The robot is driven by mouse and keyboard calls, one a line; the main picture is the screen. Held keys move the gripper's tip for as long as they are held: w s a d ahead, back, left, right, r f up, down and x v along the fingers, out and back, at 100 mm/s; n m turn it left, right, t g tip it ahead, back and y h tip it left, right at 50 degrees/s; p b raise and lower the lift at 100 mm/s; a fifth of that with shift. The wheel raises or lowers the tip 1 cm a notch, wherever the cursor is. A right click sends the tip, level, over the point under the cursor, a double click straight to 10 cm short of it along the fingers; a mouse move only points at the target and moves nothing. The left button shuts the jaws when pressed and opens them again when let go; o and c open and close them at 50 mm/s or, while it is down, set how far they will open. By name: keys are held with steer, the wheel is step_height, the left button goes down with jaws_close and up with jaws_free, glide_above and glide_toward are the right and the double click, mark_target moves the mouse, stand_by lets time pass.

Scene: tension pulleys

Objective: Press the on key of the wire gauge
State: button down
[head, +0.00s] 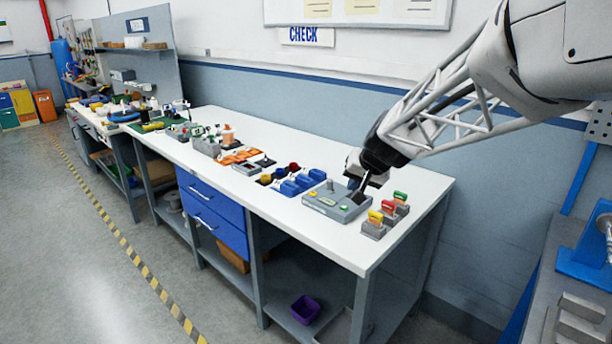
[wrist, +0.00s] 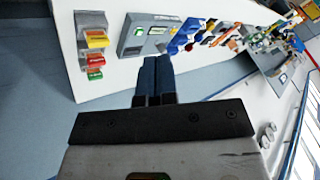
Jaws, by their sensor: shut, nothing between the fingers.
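The wire gauge appears to be the flat grey box (head: 322,206) near the right end of the white bench in the head view. Its top carries small green and pale patches and a short grey post; I cannot tell for sure which patch is the on key. It also shows in the wrist view as a grey panel (wrist: 131,47) with a green spot and a pale display. My gripper (head: 357,192) is over the box's right back part, close to its top; I cannot tell whether it touches. In the wrist view the dark fingers (wrist: 156,62) are together and empty.
Grey blocks with red, yellow and green tags (head: 375,219) stand right of the box, near the bench end; they also show in the wrist view (wrist: 93,42). Blue blocks (head: 300,184) stand to its left. The white bench (head: 350,250) is clear along its front edge.

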steer(key=w+f+m+t, duration=0.1)
steer(key=w+f, duration=0.3)
steer(key=w, duration=0.8)
steer(key=m+t, duration=0.2)
glide_above(346, 207)
step_height(346, 207, down, 5)
steer(key=shift+r, duration=0.1)
steer(key=shift+f, duration=4.4)
steer(key=shift+f, duration=0.15)
steer(key=shift+f, duration=0.25)
